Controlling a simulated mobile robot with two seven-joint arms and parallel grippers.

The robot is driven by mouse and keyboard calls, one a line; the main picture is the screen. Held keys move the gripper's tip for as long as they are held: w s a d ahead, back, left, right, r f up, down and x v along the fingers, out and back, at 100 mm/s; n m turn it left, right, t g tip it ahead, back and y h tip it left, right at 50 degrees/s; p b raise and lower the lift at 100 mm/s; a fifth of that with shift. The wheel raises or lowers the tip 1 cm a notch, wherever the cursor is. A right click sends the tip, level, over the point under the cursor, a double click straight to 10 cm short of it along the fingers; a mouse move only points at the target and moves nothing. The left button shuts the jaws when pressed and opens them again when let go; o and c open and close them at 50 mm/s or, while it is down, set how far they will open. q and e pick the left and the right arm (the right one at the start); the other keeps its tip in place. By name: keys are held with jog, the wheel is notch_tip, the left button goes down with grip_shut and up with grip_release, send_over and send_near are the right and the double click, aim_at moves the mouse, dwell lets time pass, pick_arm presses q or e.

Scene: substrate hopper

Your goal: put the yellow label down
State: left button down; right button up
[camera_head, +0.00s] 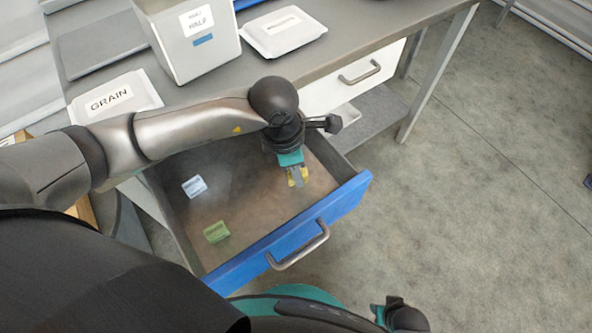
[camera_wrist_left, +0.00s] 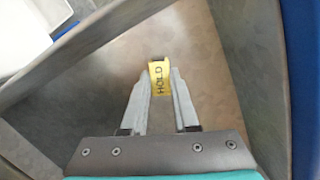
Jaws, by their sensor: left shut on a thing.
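The yellow label (camera_wrist_left: 159,77), marked HOLD, is between the fingertips of my left gripper (camera_wrist_left: 160,82) in the left wrist view. My left gripper (camera_head: 297,177) is shut on it and points down into the open drawer (camera_head: 340,200), near its right side. In the head view, the fingers cover part of the label (camera_head: 291,180). I cannot tell whether the label touches the drawer floor. A blue label (camera_head: 194,186) and a green label (camera_head: 216,232) lie apart on the drawer floor to the left. The fingers of my right gripper do not show.
The drawer has a blue front with a grey handle (camera_head: 299,248). Its floor is bare between the labels and my gripper. On the bench (camera_head: 340,52) are a white bin (camera_head: 190,45), a GRAIN packet (camera_head: 113,96) and another white packet (camera_head: 283,32). A closed white drawer (camera_head: 350,77) is beside it.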

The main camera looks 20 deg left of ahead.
pick_arm(q)
jog(key=shift+f, duration=0.15)
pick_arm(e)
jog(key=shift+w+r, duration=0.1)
pick_arm(q)
jog(key=c, duration=1)
grip_release()
jog(key=shift+f, duration=0.1)
jog(key=o, duration=0.3)
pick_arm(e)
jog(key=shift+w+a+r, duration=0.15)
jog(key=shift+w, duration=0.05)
pick_arm(q)
jog(key=shift+r, duration=0.2)
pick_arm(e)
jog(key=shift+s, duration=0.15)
pick_arm(q)
jog(key=r+p, duration=0.1)
jog(key=r, duration=0.3)
jog(key=a+r+p, duration=0.1)
jog(key=r, duration=0.3)
jog(key=r+p, duration=0.1)
jog(key=r, duration=0.2)
jog(key=shift+s+a+r+p, duration=0.3)
jog(key=shift+s+r+p, duration=0.1)
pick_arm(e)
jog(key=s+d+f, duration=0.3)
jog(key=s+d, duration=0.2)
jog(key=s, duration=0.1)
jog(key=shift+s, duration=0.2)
